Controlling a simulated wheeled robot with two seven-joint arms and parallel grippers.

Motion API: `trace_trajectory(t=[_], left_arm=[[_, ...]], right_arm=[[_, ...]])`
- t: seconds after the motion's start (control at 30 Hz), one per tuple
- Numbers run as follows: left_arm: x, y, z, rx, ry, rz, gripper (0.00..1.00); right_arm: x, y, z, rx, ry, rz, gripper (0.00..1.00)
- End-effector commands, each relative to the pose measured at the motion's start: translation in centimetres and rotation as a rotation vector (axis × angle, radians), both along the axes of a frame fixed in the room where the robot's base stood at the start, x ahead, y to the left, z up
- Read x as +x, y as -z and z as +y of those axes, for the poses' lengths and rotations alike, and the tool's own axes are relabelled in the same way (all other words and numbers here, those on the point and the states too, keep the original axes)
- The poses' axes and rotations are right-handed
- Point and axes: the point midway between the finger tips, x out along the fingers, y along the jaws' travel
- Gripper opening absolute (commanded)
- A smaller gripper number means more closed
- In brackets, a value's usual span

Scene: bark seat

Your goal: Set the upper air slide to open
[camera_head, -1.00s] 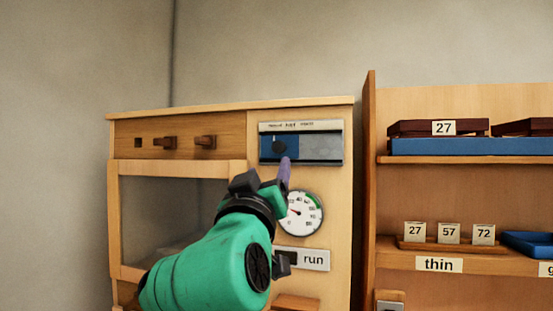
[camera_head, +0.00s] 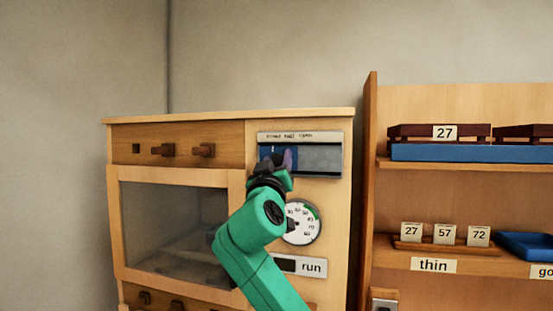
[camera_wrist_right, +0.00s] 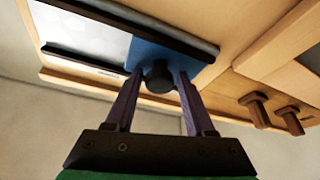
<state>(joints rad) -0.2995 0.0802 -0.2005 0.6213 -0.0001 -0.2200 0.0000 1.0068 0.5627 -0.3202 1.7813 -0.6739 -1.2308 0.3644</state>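The upper air slide is a blue plate (camera_head: 264,152) with a dark round knob (camera_wrist_right: 158,77), in a metal-railed track (camera_head: 318,158) high on the wooden cabinet. The plate sits at the track's left end in the head view; the grey part to its right is bare. Three small words stand on the strip above, too blurred to read surely. My right gripper (camera_head: 277,160) is at the plate and hides the knob there. In the wrist view its two purple fingers (camera_wrist_right: 160,82) stand apart, one each side of the knob, with narrow gaps. My left gripper is not in view.
Below the slide are a round dial (camera_head: 302,222) and a "run" plate (camera_head: 312,267). Wooden pegs (camera_head: 203,150) stick out to the left, above a glass-fronted door (camera_head: 170,225). A shelf unit (camera_head: 370,180) with trays and number tiles stands close on the right.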

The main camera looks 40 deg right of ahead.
Motion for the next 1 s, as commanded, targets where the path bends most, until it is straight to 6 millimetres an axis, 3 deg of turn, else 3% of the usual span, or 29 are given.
trace_trajectory(t=[0.03, 0.1, 0.13, 1.0], left_arm=[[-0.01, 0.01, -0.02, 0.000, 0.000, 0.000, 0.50], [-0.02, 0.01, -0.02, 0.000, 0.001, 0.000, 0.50], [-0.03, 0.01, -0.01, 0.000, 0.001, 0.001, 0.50], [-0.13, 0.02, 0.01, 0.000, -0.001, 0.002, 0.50]], right_arm=[[0.00, 0.00, 0.02, 0.000, 0.000, 0.000, 0.30], [0.00, 0.01, 0.04, 0.000, 0.000, 0.000, 0.03], [0.00, 0.01, 0.04, 0.000, 0.000, 0.000, 0.00], [0.02, 0.03, 0.08, 0.000, -0.001, 0.000, 0.00]])
